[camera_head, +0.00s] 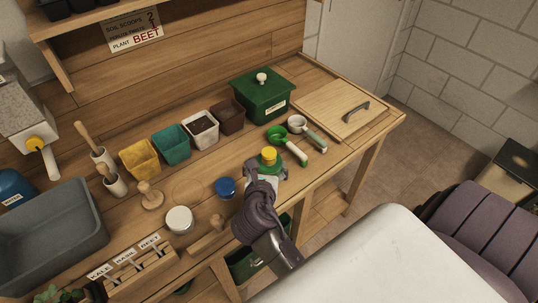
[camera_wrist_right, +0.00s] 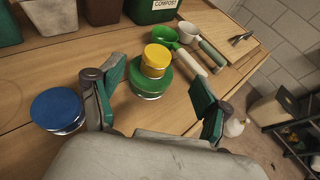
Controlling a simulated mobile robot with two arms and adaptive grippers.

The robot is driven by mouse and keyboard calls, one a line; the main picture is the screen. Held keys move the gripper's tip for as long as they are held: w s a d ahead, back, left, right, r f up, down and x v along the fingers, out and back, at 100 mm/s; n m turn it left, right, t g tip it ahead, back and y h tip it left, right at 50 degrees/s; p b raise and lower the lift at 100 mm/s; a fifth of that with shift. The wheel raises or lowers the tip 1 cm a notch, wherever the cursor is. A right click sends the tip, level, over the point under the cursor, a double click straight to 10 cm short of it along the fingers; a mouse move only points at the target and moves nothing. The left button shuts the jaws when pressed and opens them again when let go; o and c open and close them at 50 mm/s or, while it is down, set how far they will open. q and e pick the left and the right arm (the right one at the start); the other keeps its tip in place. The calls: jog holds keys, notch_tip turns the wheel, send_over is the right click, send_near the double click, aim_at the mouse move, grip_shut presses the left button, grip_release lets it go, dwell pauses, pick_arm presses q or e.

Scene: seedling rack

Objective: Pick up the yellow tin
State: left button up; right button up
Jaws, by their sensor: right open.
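The yellow tin (camera_head: 269,153) is a small tin with a yellow lid on the wooden bench. In the right wrist view the yellow tin (camera_wrist_right: 156,58) sits on top of a wider green-lidded tin (camera_wrist_right: 150,82). My right gripper (camera_head: 266,172) is just in front of the two tins, partly hiding the green one in the head view. In the wrist view the right gripper (camera_wrist_right: 158,88) is open, its fingers spread left and right of the stack with nothing between the pads. My left gripper is not in view.
A blue-lidded tin (camera_head: 226,187) stands left of my right gripper, and a white-lidded tin (camera_head: 179,220) farther left. Green (camera_head: 286,145) and white (camera_head: 306,130) scoops lie to the right. Behind are small pots and a green compost box (camera_head: 262,98).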

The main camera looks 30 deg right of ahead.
aim_at(269, 153)
jog(key=x, duration=0.6)
jog(key=p+x, duration=0.1)
jog(key=x, duration=0.2)
jog(key=shift+w+a+f, duration=0.1)
jog(key=shift+a+f, duration=0.05)
jog(key=shift+f, duration=0.15)
jog(key=shift+c, duration=0.4)
jog(key=c, duration=1.1)
jog(key=shift+c, duration=0.4)
jog(key=shift+r, duration=0.15)
